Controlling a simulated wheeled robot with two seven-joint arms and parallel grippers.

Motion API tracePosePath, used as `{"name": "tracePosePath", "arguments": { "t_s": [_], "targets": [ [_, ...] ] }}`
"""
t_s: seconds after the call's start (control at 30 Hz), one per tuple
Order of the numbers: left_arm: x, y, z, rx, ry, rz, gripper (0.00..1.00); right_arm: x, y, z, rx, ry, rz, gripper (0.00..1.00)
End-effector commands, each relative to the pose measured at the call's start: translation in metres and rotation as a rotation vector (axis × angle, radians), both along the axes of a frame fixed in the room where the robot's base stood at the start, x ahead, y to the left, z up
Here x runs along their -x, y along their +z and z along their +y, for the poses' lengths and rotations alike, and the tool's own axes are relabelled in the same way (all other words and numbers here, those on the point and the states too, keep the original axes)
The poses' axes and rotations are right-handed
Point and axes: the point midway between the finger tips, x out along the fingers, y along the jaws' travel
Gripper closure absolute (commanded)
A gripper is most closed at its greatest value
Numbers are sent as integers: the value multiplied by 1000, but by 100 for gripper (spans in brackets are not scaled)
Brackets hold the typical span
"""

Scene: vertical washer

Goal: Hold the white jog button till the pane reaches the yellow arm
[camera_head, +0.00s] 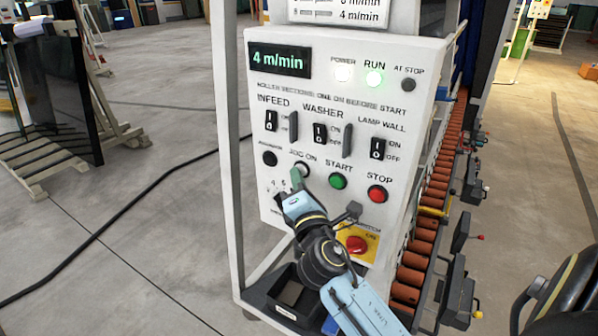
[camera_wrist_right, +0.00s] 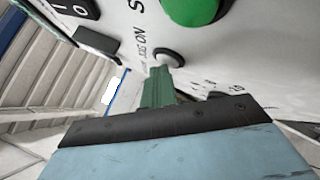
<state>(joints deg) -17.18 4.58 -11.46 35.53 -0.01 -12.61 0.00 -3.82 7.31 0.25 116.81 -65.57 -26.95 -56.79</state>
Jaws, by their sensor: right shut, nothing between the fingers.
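The white jog button (camera_head: 302,169) sits under the JOG ON label on the white control panel (camera_head: 330,222); it also shows in the right wrist view (camera_wrist_right: 169,59). My right gripper (camera_head: 297,179) is shut and empty, its green fingertips at the button's lower edge. They look in contact or very close; I cannot tell whether the button is pressed in. A small yellow bar (camera_head: 432,212) lies across the orange rollers, perhaps the yellow arm. No pane shows on the visible rollers. My left gripper is out of view.
The display (camera_head: 279,60) reads 4 m/min; the POWER and RUN lamps are lit, AT STOP is dark. The green START button (camera_head: 338,181), red STOP button (camera_head: 377,194) and red emergency button (camera_head: 357,244) are close by. A dark glass rack (camera_head: 60,90) stands left.

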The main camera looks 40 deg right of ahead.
Motion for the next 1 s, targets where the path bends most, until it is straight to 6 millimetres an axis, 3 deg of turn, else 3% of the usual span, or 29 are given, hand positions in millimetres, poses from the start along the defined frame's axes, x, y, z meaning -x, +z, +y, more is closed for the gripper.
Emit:
{"name": "tracePosePath", "arguments": {
  "t_s": [0.33, 0.77, 1.0],
  "targets": [
    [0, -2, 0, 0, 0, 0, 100, 7, -1, 15, -1, 0, 0, 100],
    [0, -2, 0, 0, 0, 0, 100, 8, -1, 19, -1, 1, 0, 100],
    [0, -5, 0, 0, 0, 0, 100, 16, -1, 38, -3, 1, 0, 100]
  ]
}}
